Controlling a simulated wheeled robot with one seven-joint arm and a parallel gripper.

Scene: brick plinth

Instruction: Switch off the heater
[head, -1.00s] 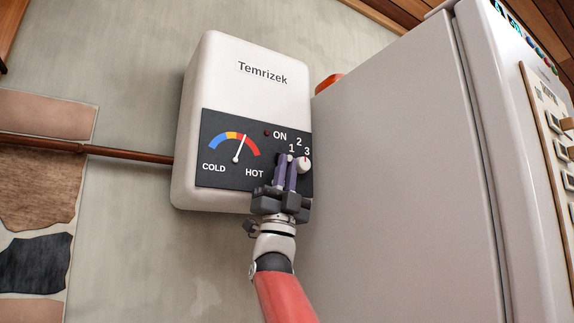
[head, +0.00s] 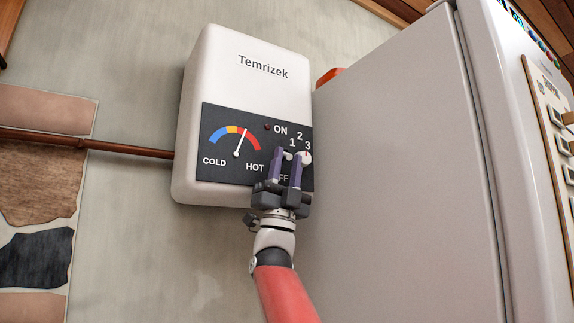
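The heater (head: 245,95) is a white box marked "Temrizek" on the wall. Its dark panel (head: 210,170) has a cold-to-hot dial, a small dark red lamp (head: 267,127) by "ON", and numbers 1 to 3. A round white knob (head: 306,158) with a red mark near "3" sits at the panel's right. A small pale piece (head: 287,155), perhaps a switch, shows between "ON" and a partly covered "OFF". My gripper (head: 286,153) is in front of it, open, purple fingers apart on either side in the picture. The right finger covers the knob's left edge. I cannot tell contact.
A large white cabinet or fridge (head: 400,160) stands close on the right of the heater. A brown pipe (head: 90,145) runs along the wall at left. An orange-red object (head: 330,75) shows behind the cabinet's edge. The wall below the heater is clear.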

